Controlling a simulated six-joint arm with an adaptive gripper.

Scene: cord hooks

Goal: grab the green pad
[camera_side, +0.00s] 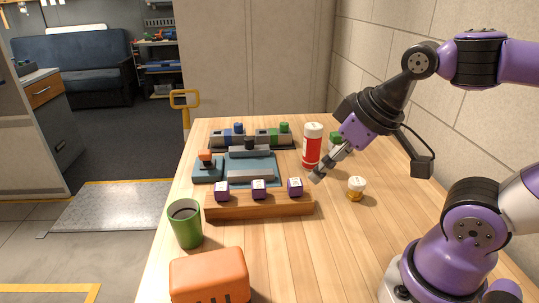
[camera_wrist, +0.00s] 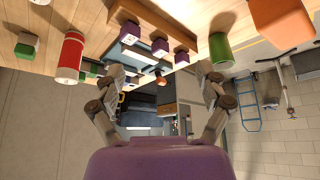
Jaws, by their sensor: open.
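A small block with green on it (camera_side: 336,137) stands behind the red can, partly hidden by the can and my gripper. Green parts (camera_side: 284,128) also sit on the rack at the back. I cannot tell for certain which green piece is the pad. My gripper (camera_side: 318,176) is open and empty, above the table and in front of the red can. In the wrist view its two fingers (camera_wrist: 164,82) are spread wide, with no green piece between them.
A wooden rail (camera_side: 260,206) carries purple cubes. A green cup (camera_side: 186,226) and an orange box (camera_side: 209,274) stand front left.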

